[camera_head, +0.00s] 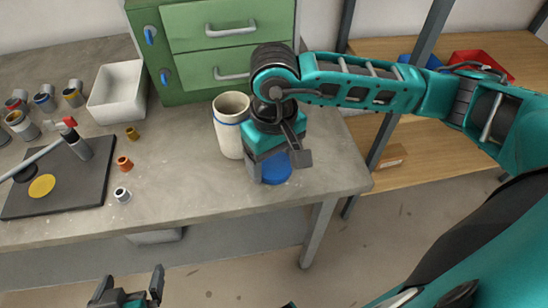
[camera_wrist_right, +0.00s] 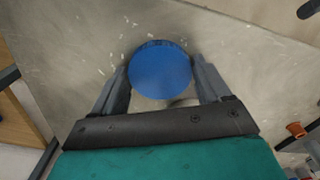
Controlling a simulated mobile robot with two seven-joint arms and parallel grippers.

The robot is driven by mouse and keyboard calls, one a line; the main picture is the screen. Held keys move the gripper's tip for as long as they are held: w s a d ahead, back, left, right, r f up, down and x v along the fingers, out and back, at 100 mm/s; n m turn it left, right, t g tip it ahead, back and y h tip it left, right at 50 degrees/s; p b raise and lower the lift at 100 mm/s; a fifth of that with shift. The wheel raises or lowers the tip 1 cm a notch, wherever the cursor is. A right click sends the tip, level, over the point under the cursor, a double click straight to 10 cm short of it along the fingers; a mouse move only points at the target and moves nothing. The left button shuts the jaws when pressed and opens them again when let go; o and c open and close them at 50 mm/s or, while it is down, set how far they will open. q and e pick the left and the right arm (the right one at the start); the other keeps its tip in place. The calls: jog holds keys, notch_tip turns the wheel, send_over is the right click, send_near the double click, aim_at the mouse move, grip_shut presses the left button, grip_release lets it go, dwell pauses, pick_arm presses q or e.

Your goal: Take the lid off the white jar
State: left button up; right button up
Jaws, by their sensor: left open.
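The white jar (camera_head: 229,135) with a blue band stands upright on the workbench, its top open. The round blue lid (camera_head: 276,169) is off the jar, to its right and nearer the bench's front. My right gripper (camera_head: 280,165) points down over the bench there, its fingers on either side of the lid. The right wrist view shows the lid (camera_wrist_right: 160,69) between both fingertips, with no clear gap at either side. I cannot tell whether the lid touches the bench. My left gripper (camera_head: 130,286) is open and empty, in front of the bench.
A green drawer cabinet (camera_head: 215,73) stands behind the jar, beside a white bin (camera_head: 117,91). A dark mat (camera_head: 76,176) with a red-topped tool and several small cups lie to the left. Wooden shelves (camera_head: 425,140) stand right. The bench front between is mostly clear.

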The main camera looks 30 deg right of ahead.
aim_at(274, 164)
jog(key=o, duration=0.3)
jog(key=shift+r, duration=0.2)
jog(key=shift+r+p, duration=0.3)
jog(key=shift+r, duration=5.7)
